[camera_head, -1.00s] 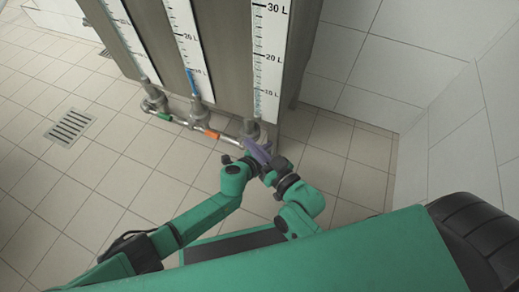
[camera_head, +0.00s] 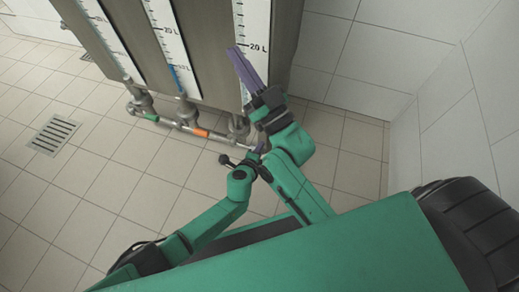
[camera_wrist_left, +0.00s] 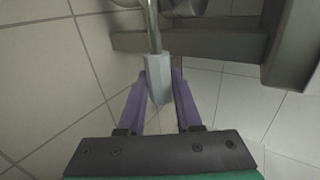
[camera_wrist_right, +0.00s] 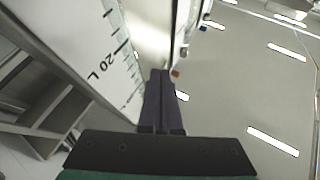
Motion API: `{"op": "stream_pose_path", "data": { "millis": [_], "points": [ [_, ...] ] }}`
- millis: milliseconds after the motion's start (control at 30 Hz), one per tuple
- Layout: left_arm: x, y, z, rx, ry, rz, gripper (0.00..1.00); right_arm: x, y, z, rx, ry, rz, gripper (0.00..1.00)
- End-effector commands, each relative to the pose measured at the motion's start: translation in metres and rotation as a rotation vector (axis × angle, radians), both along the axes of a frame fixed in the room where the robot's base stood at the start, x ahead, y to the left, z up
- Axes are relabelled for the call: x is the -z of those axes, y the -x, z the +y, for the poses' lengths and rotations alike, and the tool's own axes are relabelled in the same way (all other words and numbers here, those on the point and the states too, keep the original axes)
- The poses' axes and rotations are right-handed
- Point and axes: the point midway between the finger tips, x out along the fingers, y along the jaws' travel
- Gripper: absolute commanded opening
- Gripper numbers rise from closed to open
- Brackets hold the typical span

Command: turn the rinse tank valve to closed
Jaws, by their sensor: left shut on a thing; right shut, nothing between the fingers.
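A row of metal valves sits on the pipe below the tanks. One has a green handle (camera_head: 151,117), one an orange handle (camera_head: 201,132); the third valve (camera_head: 238,125) is at the right end. My left gripper (camera_head: 258,147) is beside this third valve, mostly hidden by my arms. In the left wrist view its purple fingers are shut on a grey valve handle (camera_wrist_left: 157,78) on a metal stem. My right gripper (camera_head: 236,50) is shut and empty, raised in front of the right tank's scale. No label shows which tank is the rinse tank.
The grey tank block (camera_head: 205,60) carries white litre scales, the right one (camera_head: 256,20) close to my right gripper. A tiled wall (camera_head: 430,80) stands at the right. A drain grate (camera_head: 54,134) lies in the open tiled floor at left.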

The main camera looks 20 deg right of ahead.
Motion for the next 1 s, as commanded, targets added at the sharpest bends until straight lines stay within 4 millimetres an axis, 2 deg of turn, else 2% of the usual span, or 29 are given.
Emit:
{"op": "stream_pose_path", "data": {
  "millis": [300,333,400,867,967,1000],
  "points": [
    [0.003,0.004,-0.002,0.009,-0.003,0.004,0.0,0.0,0.0,0.0,0.001,-0.001,-0.003,0.0],
    [0.003,0.004,-0.002,0.009,-0.003,0.004,0.37,0.0,0.0,0.0,0.001,-0.001,-0.003,0.0],
    [0.003,0.004,-0.002,0.009,-0.003,0.004,0.63,0.0,0.0,0.0,0.001,-0.001,-0.003,0.0],
    [0.0,0.003,0.0,0.004,-0.001,0.002,0.63,0.001,-0.001,0.0,-0.002,-0.001,0.01,0.0],
    [-0.002,0.005,0.002,0.004,-0.001,0.002,0.63,0.011,-0.002,0.002,-0.007,0.002,0.046,0.0],
    [-0.003,0.006,0.002,0.004,-0.001,0.002,0.63,0.029,-0.001,0.004,-0.011,0.012,0.096,0.0]
  ]
}}
